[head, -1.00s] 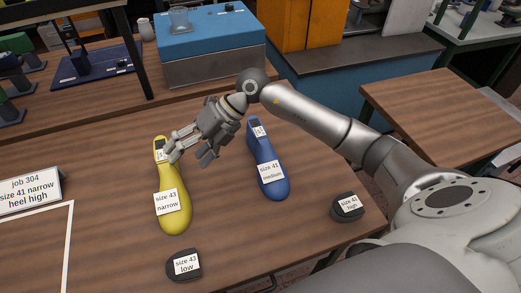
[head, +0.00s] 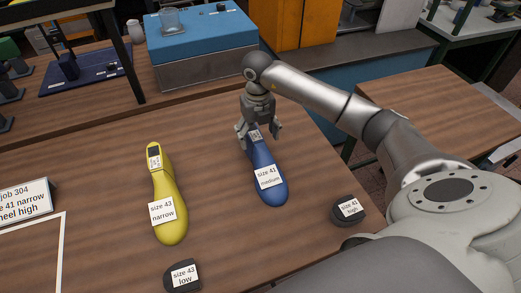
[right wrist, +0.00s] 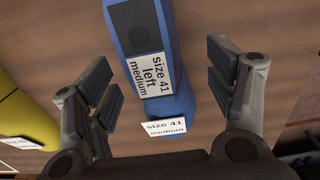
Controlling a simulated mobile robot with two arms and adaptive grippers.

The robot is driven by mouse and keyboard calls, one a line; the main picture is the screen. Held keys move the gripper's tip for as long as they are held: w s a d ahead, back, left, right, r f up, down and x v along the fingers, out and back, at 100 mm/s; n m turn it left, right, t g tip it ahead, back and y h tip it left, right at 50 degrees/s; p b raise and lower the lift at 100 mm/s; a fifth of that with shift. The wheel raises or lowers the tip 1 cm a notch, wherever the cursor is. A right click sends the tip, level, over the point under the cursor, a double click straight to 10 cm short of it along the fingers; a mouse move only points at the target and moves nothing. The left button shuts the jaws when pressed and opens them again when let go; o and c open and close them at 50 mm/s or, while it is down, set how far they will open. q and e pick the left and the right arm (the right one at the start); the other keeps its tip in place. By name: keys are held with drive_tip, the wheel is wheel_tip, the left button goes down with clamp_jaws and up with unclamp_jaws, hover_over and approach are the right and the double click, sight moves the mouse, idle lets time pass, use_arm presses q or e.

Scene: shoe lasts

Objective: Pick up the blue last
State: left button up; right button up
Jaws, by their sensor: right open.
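The blue last (head: 267,188) lies on the wooden table right of centre, with a white label reading "size 41 medium". My right gripper (head: 257,136) is above its far, narrower end, pointing down. In the right wrist view the blue last (right wrist: 147,40) runs between the spread fingers of my right gripper (right wrist: 165,90), and a label there reads "size 41 left medium". The fingers are open, one on each side, and I see no grip on it. My left gripper is not in view.
A yellow last (head: 168,193) labelled "size 43 narrow" lies to the left. Dark heel pieces labelled "low" (head: 182,278) and "high" (head: 348,210) sit near the front. A job card (head: 24,200) reads "size 41 narrow". A blue-topped box (head: 203,55) stands behind.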

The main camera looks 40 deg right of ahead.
drive_tip(key=f, duration=0.1)
drive_tip(key=f+p, duration=0.1)
drive_tip(key=f, duration=0.1)
drive_tip(key=shift+a+f+p, duration=0.3)
drive_tip(key=shift+f+p, duration=0.05)
drive_tip(key=shift+p, duration=0.05)
drive_tip(key=shift+f, duration=0.55)
drive_tip(key=shift+r, duration=0.1)
drive_tip(key=c, duration=1.6)
